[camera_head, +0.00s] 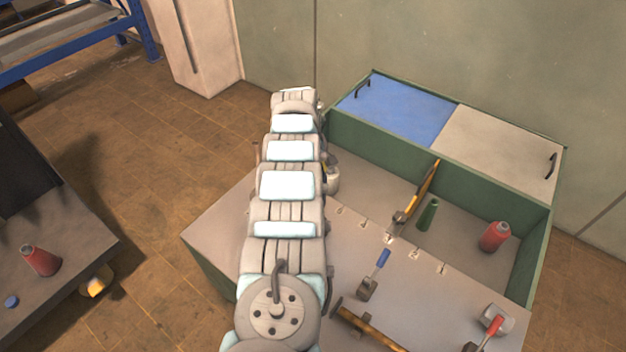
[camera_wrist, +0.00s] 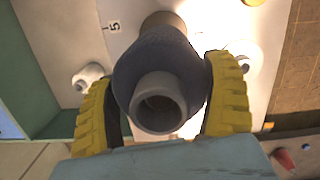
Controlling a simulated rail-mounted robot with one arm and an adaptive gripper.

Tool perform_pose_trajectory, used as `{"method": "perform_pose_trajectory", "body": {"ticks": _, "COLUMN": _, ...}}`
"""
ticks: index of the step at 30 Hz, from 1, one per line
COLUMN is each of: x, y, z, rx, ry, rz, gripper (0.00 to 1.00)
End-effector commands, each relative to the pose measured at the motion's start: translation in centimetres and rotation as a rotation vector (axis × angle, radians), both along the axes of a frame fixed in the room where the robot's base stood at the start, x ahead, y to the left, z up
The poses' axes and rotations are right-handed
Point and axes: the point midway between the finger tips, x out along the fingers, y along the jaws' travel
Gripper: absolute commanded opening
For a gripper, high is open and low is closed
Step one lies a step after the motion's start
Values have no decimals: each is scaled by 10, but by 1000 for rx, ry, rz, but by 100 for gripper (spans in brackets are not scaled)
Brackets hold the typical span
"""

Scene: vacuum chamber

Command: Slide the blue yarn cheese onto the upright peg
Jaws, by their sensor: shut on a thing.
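In the wrist view my gripper (camera_wrist: 163,72) is shut on the blue yarn cheese (camera_wrist: 155,62), with a yellow ribbed finger on each side. The cheese is dark grey-blue, and its hollow grey tube end faces the camera. A tan end (camera_wrist: 165,20) shows just beyond the cheese; I cannot tell whether it is the tube or something behind it. Pale round fittings show on either side, one at the left (camera_wrist: 88,76) and one partly hidden at the right (camera_wrist: 246,62). I cannot tell which is the upright peg. In the head view my arm hides the gripper and cheese.
In the head view a green-sided workbench (camera_head: 215,255) holds a red bottle (camera_head: 494,237), a green bottle (camera_head: 428,214), a yellow-handled tool (camera_head: 424,190), a blue-handled tool (camera_head: 375,272) and a hammer (camera_head: 370,328). A dark side table (camera_head: 75,240) stands at left. Open floor lies between them.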

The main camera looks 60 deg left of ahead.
Motion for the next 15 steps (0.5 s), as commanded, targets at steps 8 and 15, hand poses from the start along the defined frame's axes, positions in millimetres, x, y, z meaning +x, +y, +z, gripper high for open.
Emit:
{"method": "perform_pose_trajectory", "body": {"ticks": 8, "x": 0, "y": 0, "z": -10, "rx": 1, "ry": -1, "rz": 0, "gripper": 46}}
{"method": "perform_pose_trajectory", "body": {"ticks": 15, "x": 0, "y": 0, "z": -18, "rx": 1, "ry": -1, "rz": 0, "gripper": 46}}
